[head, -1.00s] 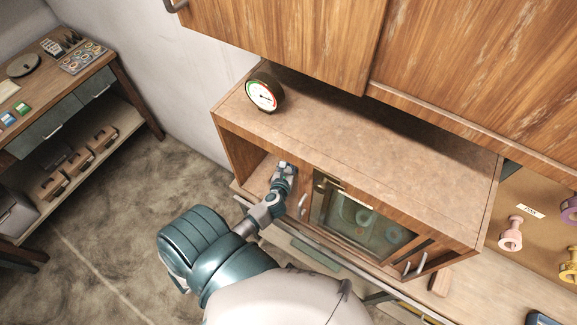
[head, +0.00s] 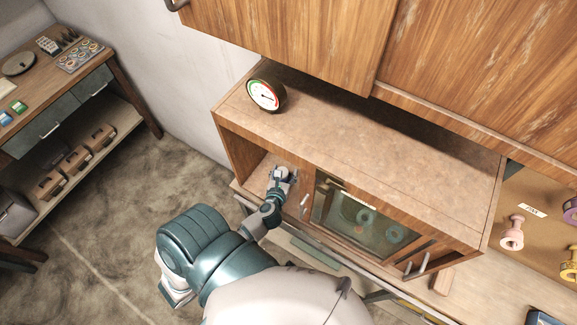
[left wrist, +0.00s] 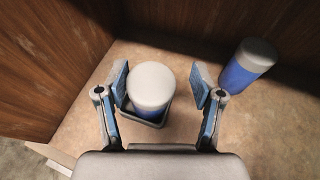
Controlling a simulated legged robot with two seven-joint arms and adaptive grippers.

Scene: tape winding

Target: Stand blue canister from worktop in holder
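In the left wrist view a canister with a pale grey lid (left wrist: 152,84) stands upright in a small dark square holder (left wrist: 152,122). My left gripper (left wrist: 160,86) is open, with one finger on each side of this canister. A gap shows between the canister and the right finger; the left finger is close to it, and I cannot tell if it touches. A second canister, blue with a grey lid (left wrist: 247,68), stands to the right, outside the fingers. In the head view my left gripper (head: 280,174) is inside the cabinet's open left bay. My right gripper is not in view.
The wooden cabinet (head: 350,130) has side walls and a top close around the gripper. A glass-fronted door (head: 365,215) closes the bay to the right. A round gauge (head: 266,95) stands on top. Spools (head: 512,232) stand far right.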

